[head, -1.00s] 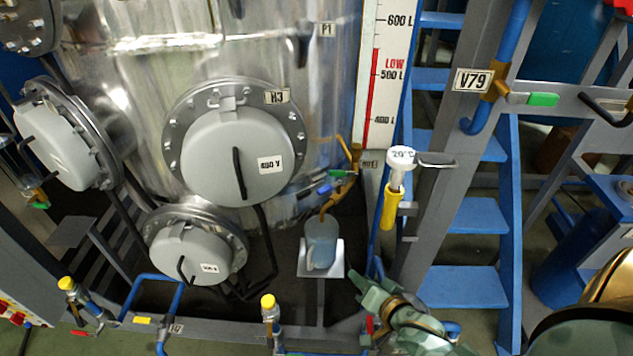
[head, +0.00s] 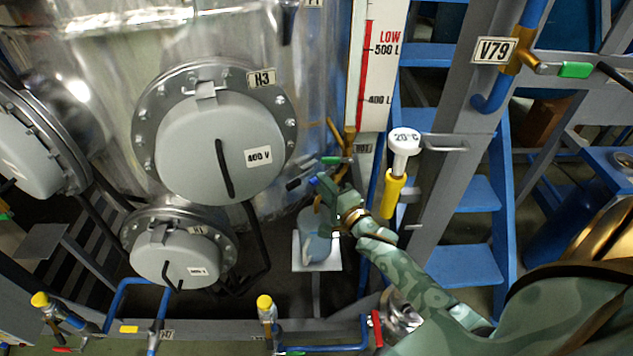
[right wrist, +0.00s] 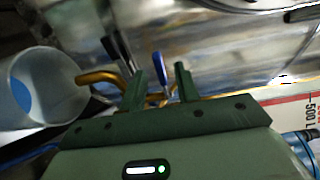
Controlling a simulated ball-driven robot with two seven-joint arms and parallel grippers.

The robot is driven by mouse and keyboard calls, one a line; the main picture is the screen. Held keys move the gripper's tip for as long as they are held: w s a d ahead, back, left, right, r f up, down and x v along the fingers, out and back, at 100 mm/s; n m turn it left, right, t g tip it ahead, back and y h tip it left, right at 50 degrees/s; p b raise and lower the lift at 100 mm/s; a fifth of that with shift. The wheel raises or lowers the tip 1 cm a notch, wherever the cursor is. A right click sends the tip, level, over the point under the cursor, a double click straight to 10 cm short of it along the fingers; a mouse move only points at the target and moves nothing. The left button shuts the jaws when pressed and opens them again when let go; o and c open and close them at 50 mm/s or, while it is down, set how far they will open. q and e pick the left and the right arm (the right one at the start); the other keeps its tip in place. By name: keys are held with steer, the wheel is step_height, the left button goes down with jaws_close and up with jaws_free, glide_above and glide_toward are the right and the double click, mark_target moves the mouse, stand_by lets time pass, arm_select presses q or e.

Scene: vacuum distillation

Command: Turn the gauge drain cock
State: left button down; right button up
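The level gauge (head: 366,60) ends in brass pipework (head: 335,133) with small lever handles near its foot. One lever is green (head: 331,160), one is blue (head: 313,182) and one is black (head: 294,184). Which of them is the gauge drain cock is not marked legibly. My right gripper (head: 332,190) is at this pipework, partly hiding it. In the right wrist view my right gripper (right wrist: 162,84) has its fingers apart, with the blue lever (right wrist: 159,66) showing in the gap just beyond the tips. Contact cannot be told. My left gripper is out of view.
A clear beaker (head: 314,240) stands on a white plate (head: 303,262) below the pipework; it also shows in the right wrist view (right wrist: 30,90). A thermometer (head: 404,143) with a yellow sleeve and a grey post (head: 445,170) stand close on the right. The steel vessel (head: 100,50) is behind.

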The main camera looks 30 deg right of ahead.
mark_target(318, 183)
steer(key=shift+w+b, duration=0.3)
steer(key=shift+w, duration=1.45)
jaws_close()
steer(key=shift+w+a+r+m+h, duration=0.1)
steer(key=shift+w+m+h, duration=0.25)
steer(key=shift+m+h, duration=0.6)
steer(key=shift+w+m+g+h, duration=0.2)
steer(key=shift+m+h, duration=0.15)
steer(key=shift+h, duration=0.45)
steer(key=shift+w+m+g+h, duration=0.15)
steer(key=shift+m+h, duration=0.15)
steer(key=shift+h, duration=0.45)
